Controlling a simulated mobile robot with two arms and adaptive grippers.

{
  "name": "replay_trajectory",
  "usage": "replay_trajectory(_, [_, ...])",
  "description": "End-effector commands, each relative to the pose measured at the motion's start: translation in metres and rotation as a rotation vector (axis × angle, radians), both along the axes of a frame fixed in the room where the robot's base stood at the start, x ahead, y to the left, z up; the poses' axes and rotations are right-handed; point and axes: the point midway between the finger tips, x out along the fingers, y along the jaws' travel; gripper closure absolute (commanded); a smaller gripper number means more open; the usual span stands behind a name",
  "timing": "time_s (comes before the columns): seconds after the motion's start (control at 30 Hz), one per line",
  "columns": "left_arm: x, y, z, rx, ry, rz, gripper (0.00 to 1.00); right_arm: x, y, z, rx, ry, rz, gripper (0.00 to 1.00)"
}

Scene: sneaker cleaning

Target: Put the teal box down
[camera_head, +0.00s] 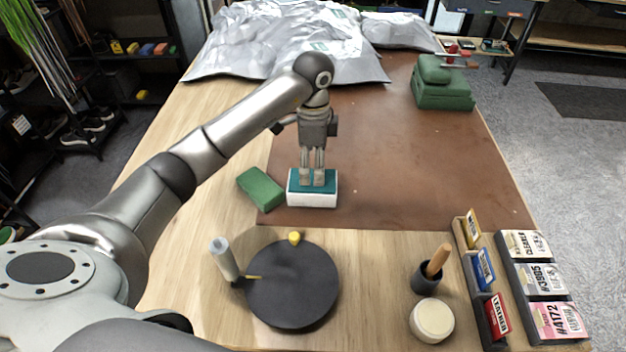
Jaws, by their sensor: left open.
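The teal box (312,199), with a teal top and white sides, rests on the near edge of the brown mat (430,150). My left gripper (312,184) points straight down over it. Its fingertips are at the box's teal top, apart from each other. Whether they touch the box I cannot tell. My right gripper does not show.
A green block (260,188) lies just left of the box. A round black plate (292,287), a white-grey bottle (223,258), a brush in a dark cup (427,276) and a cream jar (432,320) stand nearer. Grey plastic sheeting (270,40) covers the back.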

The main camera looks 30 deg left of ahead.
Motion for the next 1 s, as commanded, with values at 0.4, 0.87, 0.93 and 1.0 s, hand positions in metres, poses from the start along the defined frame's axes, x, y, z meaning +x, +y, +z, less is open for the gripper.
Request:
replay_trajectory(0.4, [0.0, 0.0, 0.049, 0.001, 0.0, 0.001, 0.12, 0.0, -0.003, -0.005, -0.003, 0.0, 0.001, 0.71])
replay_trajectory(0.87, [0.0, 0.0, 0.049, 0.0, 0.001, 0.0, 0.12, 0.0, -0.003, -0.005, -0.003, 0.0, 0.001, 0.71])
replay_trajectory(0.93, [0.0, 0.0, 0.049, 0.0, 0.001, 0.0, 0.12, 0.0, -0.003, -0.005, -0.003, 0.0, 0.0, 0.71])
replay_trajectory(1.0, [0.0, 0.0, 0.049, 0.0, 0.001, 0.0, 0.12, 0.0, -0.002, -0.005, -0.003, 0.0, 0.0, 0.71])
